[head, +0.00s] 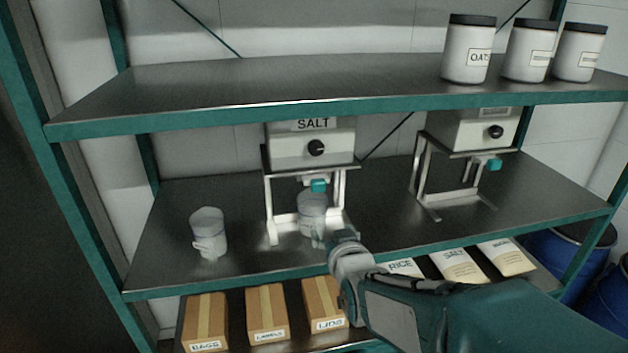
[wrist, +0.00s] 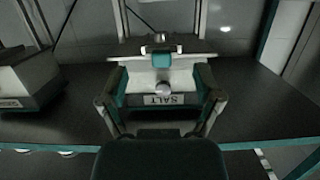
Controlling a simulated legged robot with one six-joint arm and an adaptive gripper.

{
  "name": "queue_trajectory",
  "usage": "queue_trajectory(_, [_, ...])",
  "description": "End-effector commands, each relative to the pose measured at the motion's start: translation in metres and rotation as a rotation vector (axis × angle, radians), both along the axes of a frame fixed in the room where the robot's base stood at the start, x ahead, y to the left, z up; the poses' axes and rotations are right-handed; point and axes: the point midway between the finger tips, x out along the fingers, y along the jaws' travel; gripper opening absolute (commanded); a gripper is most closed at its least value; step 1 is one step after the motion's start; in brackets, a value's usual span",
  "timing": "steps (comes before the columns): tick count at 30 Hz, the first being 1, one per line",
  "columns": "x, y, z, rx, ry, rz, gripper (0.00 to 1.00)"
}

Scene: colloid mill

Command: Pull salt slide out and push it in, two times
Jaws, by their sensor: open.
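The salt dispenser (head: 312,148) is a white box with a SALT label and a black knob, on a metal stand on the middle shelf. Its slide has a teal tab (head: 319,185) under the box. In the wrist view the dispenser appears upside down, with the SALT label (wrist: 170,99) and the teal tab (wrist: 161,60). My gripper (wrist: 161,80) is open and empty, its fingers apart on either side of the dispenser's image. In the head view my wrist is low in front of the stand; the fingertips are hard to make out. I cannot tell how far out the slide is.
Another white container (head: 208,233) stands to the left. A second dispenser (head: 472,131) is to the right. The upper shelf (head: 300,86) overhangs them. Boxes and bags lie below. Bare shelf lies between the two stands.

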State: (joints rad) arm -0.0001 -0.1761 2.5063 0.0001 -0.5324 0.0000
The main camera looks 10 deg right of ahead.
Motion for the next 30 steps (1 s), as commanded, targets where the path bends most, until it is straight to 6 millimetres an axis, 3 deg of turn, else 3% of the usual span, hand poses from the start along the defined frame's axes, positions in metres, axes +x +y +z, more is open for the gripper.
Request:
queue_trajectory(7, [0.027, 0.000, -0.002, 0.000, -0.259, 0.000, 0.83])
queue_trajectory(16, [0.029, 0.000, -0.003, 0.000, -0.548, 0.000, 0.83])
queue_trajectory(23, [0.028, 0.000, 0.001, 0.000, -0.621, 0.000, 0.83])
queue_trajectory(30, [0.059, 0.000, 0.014, 0.000, -0.623, 0.000, 0.83])
